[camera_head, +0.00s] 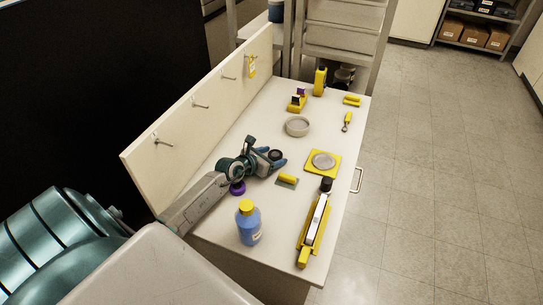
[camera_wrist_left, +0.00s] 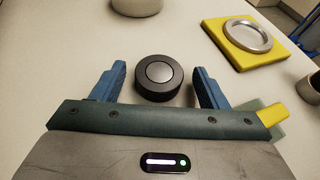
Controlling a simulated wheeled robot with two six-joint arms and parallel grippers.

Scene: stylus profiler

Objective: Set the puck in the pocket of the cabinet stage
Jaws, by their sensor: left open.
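The puck (camera_head: 275,155) is a short black cylinder with a grey round top. It lies flat on the white cabinet top, and the left wrist view shows the puck (camera_wrist_left: 158,76) in full. My left gripper (camera_head: 274,162) is open, its blue fingers on either side of the puck; in the wrist view (camera_wrist_left: 158,72) a gap shows on each side. The stage (camera_head: 334,155) is a yellow square plate with a round, grey-rimmed pocket, empty, to the right of the gripper. The stage also shows at the wrist view's upper right (camera_wrist_left: 233,54). My right gripper is not in view.
A yellow-handled scraper (camera_head: 287,180) lies between gripper and stage. A round grey dish (camera_head: 297,126) and small yellow tools lie farther back. A pegged panel (camera_head: 205,90) borders the left side.

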